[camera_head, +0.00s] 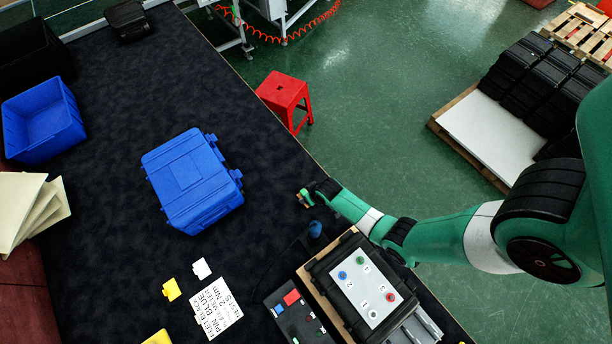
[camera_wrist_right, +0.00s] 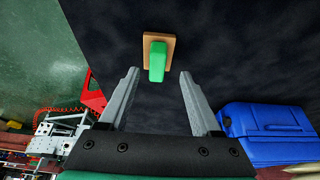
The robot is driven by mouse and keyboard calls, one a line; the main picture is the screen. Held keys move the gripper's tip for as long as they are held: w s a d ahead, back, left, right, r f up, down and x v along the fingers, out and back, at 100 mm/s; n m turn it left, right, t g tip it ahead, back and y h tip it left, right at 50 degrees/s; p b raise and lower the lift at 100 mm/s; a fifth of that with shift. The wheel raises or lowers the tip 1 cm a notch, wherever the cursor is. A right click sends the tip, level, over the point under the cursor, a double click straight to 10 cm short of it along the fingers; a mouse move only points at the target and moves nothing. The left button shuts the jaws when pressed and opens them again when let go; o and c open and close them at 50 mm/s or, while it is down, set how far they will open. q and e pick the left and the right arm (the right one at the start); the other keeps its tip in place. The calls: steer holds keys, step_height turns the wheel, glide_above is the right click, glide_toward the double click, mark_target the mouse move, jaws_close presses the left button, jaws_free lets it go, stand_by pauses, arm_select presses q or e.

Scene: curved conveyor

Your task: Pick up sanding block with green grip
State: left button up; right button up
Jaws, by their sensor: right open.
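The sanding block (camera_wrist_right: 157,57) has a tan base and a green grip. In the right wrist view it lies on the dark surface, just beyond and between my right fingertips. In the head view the block (camera_head: 305,197) is small and lies close to the end of my right arm. My right gripper (camera_wrist_right: 160,75) is open, with a finger on either side of the line to the block and nothing between them. My left gripper is in neither view.
A closed blue case (camera_head: 192,180) stands left of the block. A blue object (camera_head: 315,229) and a black case with a numbered panel (camera_head: 362,285) are below it. A red stool (camera_head: 284,95) stands beyond the table edge.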

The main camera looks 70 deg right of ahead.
steer(key=b+x, duration=0.2)
steer(key=x, duration=0.1)
steer(key=b+x, duration=0.1)
steer(key=x, duration=0.1)
steer(key=shift+w+d+f, duration=0.1)
steer(key=shift+w+d, duration=0.1)
steer(key=shift+d, duration=0.15)
jaws_close()
